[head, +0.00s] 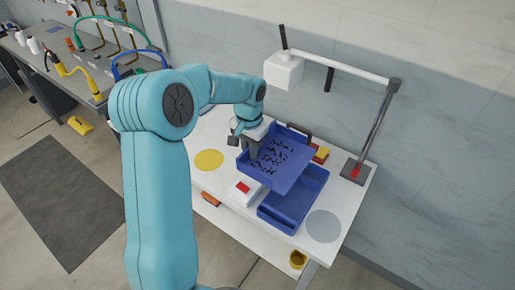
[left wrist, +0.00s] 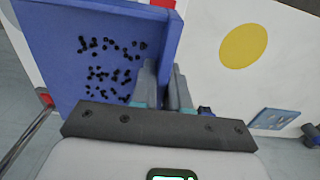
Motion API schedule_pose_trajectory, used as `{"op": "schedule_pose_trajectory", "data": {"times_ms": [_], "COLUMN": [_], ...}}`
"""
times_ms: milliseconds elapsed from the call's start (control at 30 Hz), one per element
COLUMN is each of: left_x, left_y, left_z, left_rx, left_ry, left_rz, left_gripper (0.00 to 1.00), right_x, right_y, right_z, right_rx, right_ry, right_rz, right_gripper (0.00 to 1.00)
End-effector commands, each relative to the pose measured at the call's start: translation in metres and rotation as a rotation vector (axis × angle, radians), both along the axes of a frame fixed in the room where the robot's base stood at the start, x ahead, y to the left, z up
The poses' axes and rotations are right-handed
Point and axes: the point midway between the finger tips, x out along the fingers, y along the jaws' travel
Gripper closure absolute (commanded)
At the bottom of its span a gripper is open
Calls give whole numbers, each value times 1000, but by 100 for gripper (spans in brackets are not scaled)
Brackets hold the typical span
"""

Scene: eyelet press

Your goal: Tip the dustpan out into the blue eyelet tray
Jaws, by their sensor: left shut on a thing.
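The blue dustpan (head: 291,179) has a flat floor and a raised side wall, with many small black eyelets (head: 272,158) scattered over it. My left gripper (head: 250,150) is shut on the dustpan's side wall; in the left wrist view the fingers (left wrist: 164,88) close on that wall, beside the pan floor (left wrist: 60,55). The eyelets (left wrist: 108,68) lie spread on the pan floor there. The blue eyelet tray (head: 268,218) stands on the white table below the pan's near right edge, partly hidden by it. The pan looks near level; any slight tilt is hard to tell. My right gripper is not in view.
The white table (head: 215,130) holds a yellow disc (head: 209,160), a grey disc (head: 323,226) and a white box with a red top (head: 243,190). A lamp-like stand (head: 372,130) arches over the back right. A grey bench (head: 60,55) is at the left.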

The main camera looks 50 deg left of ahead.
Motion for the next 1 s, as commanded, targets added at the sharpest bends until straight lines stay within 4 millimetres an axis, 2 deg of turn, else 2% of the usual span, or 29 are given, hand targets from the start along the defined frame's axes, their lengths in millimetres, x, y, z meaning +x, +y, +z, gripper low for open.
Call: {"op": "schedule_pose_trajectory", "data": {"times_ms": [467, 900, 1000], "left_x": [-2, 0, 2], "left_y": [3, -8, -15], "left_z": [-1, -16, -13], "left_rx": [6, 203, 276], "left_ry": [-1, 44, 62], "left_rz": [6, 4, 0], "left_gripper": [100, 100, 100], "right_x": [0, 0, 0], "right_y": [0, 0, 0], "right_z": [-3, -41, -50], "right_rx": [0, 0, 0], "right_ry": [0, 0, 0], "right_rz": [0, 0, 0], "right_gripper": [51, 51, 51]}}
